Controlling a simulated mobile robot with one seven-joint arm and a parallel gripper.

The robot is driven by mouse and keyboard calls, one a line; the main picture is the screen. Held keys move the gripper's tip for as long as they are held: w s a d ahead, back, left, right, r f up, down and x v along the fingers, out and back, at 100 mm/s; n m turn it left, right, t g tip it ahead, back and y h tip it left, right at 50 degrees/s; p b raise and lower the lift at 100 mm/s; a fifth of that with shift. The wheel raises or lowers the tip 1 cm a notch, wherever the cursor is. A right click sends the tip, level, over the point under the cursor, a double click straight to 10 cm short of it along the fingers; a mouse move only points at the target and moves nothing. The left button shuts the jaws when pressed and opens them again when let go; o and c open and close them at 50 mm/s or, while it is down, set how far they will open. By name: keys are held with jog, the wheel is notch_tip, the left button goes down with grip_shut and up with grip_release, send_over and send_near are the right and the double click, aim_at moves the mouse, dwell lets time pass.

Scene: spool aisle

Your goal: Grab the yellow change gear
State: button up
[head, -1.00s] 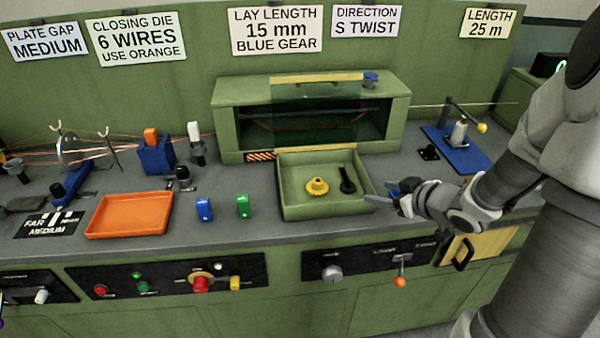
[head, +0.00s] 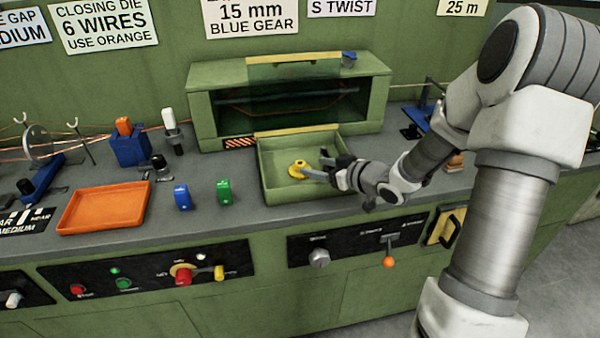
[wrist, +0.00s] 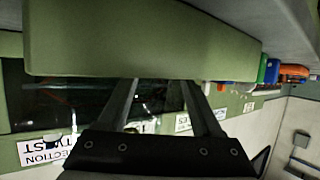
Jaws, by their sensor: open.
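The yellow change gear (head: 298,168) lies in the shallow green tray (head: 285,199), in the tray's middle. My gripper (head: 314,164) reaches over the tray's right side from the right. Its fingers are apart and empty, with the tips just right of the gear; I cannot tell whether one touches it. In the wrist view my gripper (wrist: 160,92) shows two spread fingers, their tips hidden behind a green wall (wrist: 140,50). The gear does not show in the wrist view.
A green housing (head: 205,120) with a raised clear guard stands behind the tray. A lever with an orange knob (head: 389,262) is on the front panel below.

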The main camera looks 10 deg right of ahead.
aim_at(298, 162)
jog(key=b+x, duration=0.1)
jog(key=x, duration=0.5)
jog(key=shift+r, duration=0.1)
jog(key=shift+c, duration=0.4)
grip_shut()
